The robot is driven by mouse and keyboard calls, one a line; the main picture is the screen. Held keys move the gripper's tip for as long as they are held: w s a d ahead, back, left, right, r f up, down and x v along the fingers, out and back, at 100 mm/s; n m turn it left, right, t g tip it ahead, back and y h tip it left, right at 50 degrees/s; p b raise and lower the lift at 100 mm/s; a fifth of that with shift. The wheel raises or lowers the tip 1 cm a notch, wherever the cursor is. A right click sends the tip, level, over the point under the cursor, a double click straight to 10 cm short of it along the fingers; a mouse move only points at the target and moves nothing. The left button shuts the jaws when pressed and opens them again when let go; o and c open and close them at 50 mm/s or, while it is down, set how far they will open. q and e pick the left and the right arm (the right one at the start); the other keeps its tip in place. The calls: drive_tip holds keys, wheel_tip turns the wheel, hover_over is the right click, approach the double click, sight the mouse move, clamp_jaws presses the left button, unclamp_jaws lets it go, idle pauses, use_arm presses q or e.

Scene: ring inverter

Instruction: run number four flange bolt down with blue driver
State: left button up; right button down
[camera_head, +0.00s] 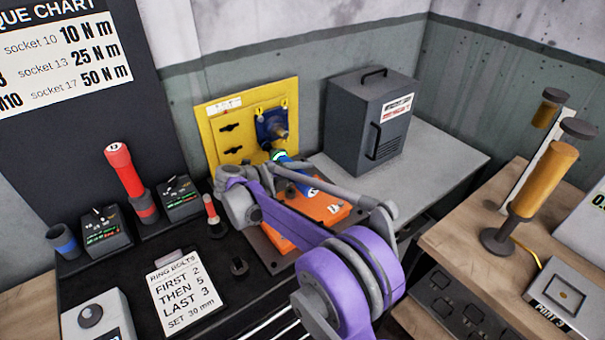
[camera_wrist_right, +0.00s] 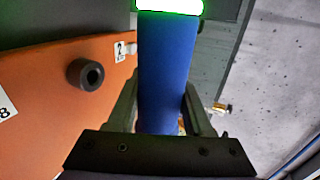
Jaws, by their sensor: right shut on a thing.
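My right gripper (camera_wrist_right: 163,112) is shut around the blue driver (camera_wrist_right: 168,75), whose barrel stands between the two fingers. A bright green ring glows at the driver's top in the right wrist view. In the head view, the blue driver (camera_head: 287,163) is partly hidden by my purple and grey right arm. It is over or beside the orange plate (camera_head: 330,208). In the wrist view, the orange plate (camera_wrist_right: 45,75) carries a dark round bolt or socket (camera_wrist_right: 86,74) beside a label that seems to read 2. The driver's tip and a number four bolt cannot be made out. My left gripper is not in view.
A yellow panel (camera_head: 225,133) with a blue fitting (camera_head: 270,126) stands behind the plate. A red driver (camera_head: 123,170) stands upright at left near an empty-looking blue-rimmed holder (camera_head: 63,240). A dark cabinet (camera_head: 355,120) is on the right, with free bench (camera_head: 440,153) beside it.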

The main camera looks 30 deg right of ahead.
drive_tip(key=shift+w+r, duration=0.15)
drive_tip(key=shift+w, duration=0.4)
idle(0.9)
drive_tip(key=shift+s, duration=0.15)
drive_tip(key=shift+s+d+b, duration=0.15)
drive_tip(key=shift+s+b, duration=0.25)
drive_tip(key=shift+s, duration=1.95)
